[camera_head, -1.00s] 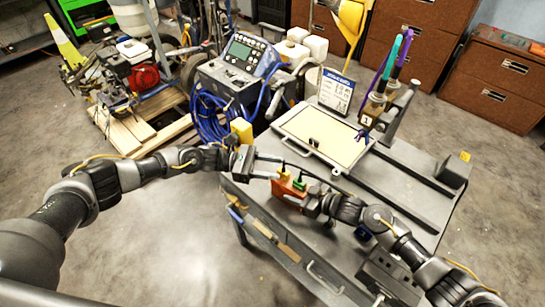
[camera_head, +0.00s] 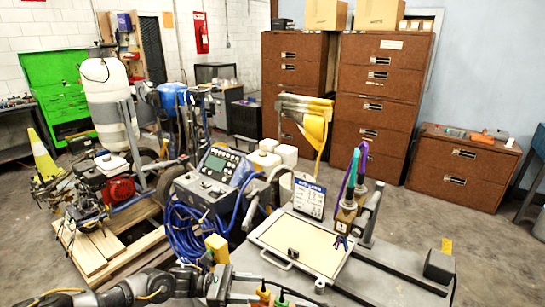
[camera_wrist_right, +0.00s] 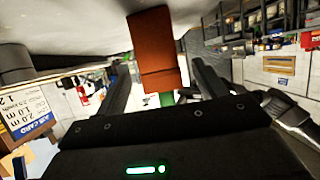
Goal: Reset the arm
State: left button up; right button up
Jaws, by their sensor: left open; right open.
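My left gripper (camera_head: 258,287) is at the bottom of the head view, beside the near edge of the grey cart (camera_head: 385,277). Its two fingers point right, apart, with nothing seen between them. An orange block (camera_wrist_right: 153,48) with a green part (camera_wrist_right: 167,99) shows in the right wrist view, between and beyond the open fingers of my right gripper (camera_wrist_right: 160,85). I cannot tell whether they touch it. Only the tops of an orange piece (camera_head: 262,297) and a green piece (camera_head: 282,300) show at the bottom of the head view. My right gripper is not seen there.
A cream panel (camera_head: 300,245), a card sign (camera_head: 308,198) and a dark box (camera_head: 439,266) are on the cart. A control unit (camera_head: 215,180) with blue hoses (camera_head: 190,232) stands behind my left gripper. Brown cabinets (camera_head: 385,90) line the back. Floor is clear at right.

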jog(key=shift+v, duration=0.9)
